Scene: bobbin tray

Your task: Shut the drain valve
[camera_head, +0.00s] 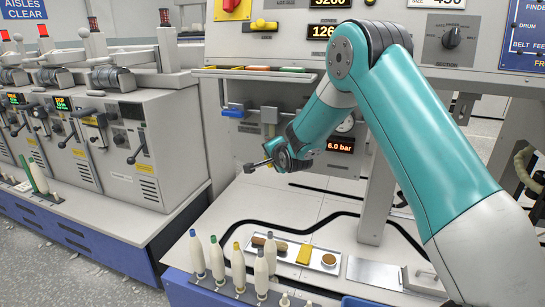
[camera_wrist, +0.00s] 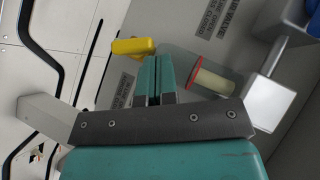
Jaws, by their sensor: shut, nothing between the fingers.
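In the wrist view a yellow lever handle (camera_wrist: 130,46) stands out from a grey panel, just left of the fingertips and apparently apart from them. The yellow handle cannot be made out there.
A clear cylinder with a red ring (camera_wrist: 198,72) sits right of the fingers. A blue-handled lever (camera_head: 235,112) is on the machine's left. A 6.0 bar display (camera_head: 340,145) shows beside my wrist. Bobbins (camera_head: 238,267) and a metal tray (camera_head: 284,268) stand on the deck below.

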